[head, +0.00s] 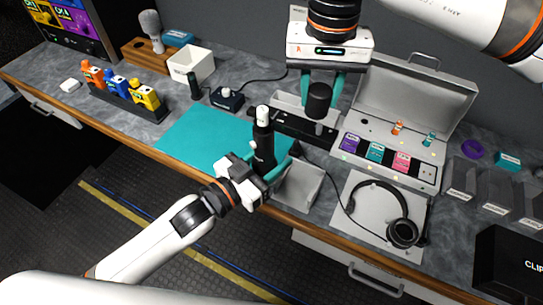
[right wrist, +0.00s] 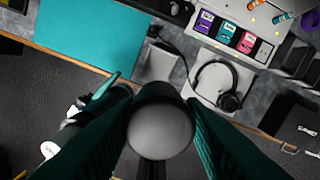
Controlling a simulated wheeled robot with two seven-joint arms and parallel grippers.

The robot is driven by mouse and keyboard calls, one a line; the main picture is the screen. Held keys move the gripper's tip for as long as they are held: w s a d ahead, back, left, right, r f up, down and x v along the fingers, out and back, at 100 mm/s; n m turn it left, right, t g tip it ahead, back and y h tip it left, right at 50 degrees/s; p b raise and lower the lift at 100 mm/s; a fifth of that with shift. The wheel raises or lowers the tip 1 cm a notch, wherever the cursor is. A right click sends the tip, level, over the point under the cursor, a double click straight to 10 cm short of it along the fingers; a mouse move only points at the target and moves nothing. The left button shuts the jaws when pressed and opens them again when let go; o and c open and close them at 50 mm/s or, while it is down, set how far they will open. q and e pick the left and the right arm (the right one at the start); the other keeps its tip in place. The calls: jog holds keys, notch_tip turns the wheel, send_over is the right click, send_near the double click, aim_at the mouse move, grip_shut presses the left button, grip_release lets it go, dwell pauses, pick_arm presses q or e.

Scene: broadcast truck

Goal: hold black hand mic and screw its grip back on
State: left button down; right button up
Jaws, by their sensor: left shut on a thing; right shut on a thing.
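The black hand mic body (head: 263,147) stands upright with a pale narrow top end, above the front edge of the teal mat. My left gripper (head: 268,168) is shut around its lower part. My right gripper (head: 320,88) points down and is shut on the black cylindrical grip (head: 319,101), held to the right of the mic body and apart from it. In the right wrist view the grip's rounded dark end (right wrist: 161,122) fills the space between the teal fingers. Part of my left gripper (right wrist: 108,92) shows at left there; I cannot make out the mic body clearly.
The teal mat (head: 195,137) lies left of the mic. An open grey tray (head: 301,186) is just right of my left gripper. Headphones (head: 403,231) lie on a white pad. An open case (head: 400,100) stands behind. A white bin (head: 191,64) is at back left.

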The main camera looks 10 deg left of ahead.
notch_tip(320, 180, up, 6)
send_over(264, 109)
jog(key=shift+a+n, duration=0.15)
jog(key=shift+n, duration=0.15)
jog(key=shift+f, duration=0.15)
jog(key=shift+w+f, duration=0.1)
jog(key=shift+f, duration=1.75)
